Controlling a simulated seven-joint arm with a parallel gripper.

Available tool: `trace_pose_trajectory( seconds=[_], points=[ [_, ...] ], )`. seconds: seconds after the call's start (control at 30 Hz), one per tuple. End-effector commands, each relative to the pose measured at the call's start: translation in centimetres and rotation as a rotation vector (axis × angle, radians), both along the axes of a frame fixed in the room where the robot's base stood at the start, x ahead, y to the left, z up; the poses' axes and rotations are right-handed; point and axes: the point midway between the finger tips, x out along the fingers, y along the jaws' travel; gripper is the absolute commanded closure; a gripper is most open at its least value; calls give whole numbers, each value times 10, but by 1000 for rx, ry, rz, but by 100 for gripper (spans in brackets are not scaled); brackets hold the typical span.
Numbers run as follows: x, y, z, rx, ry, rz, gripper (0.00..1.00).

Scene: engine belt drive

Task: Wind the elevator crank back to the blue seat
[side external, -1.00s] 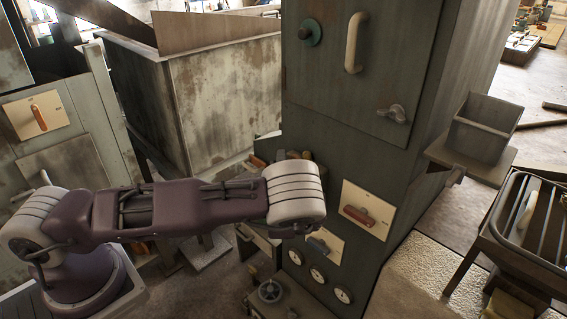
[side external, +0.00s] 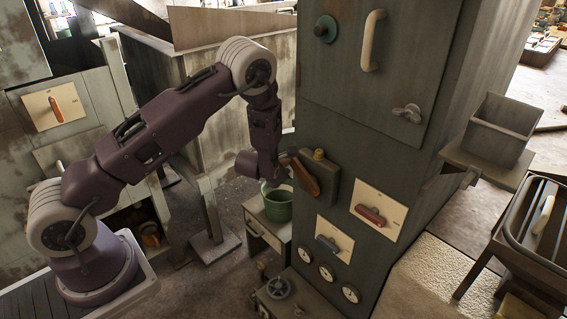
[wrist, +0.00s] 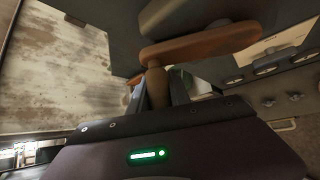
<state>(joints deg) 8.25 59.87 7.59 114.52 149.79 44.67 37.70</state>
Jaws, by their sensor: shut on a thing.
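The crank has an orange-brown arm (side external: 318,174) on the left side of the dark green cabinet (side external: 345,150). The arm of the crank lies across the upper middle of the wrist view (wrist: 205,41). Its wooden handle (wrist: 157,82) points down towards the wrist camera. My gripper (wrist: 160,94) is shut on this handle, with one finger on each side. In the side view my wrist hangs just left of the crank, and my fingertips are hard to make out. I cannot make out a blue seat in either view.
A green bucket (side external: 278,203) stands on a small drawer cabinet (side external: 262,232) below my wrist. A rusty bin wall (side external: 205,115) stands behind my arm.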

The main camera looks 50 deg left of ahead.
Motion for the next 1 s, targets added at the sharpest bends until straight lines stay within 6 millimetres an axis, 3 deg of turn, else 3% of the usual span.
trace_pose_trajectory(
  seconds=[0.5, 1.0],
  points=[
    [-1, 6, -39, -443, -1, 8, 100],
    [-1, 0, -56, -631, 3, 2, 100]
  ],
)
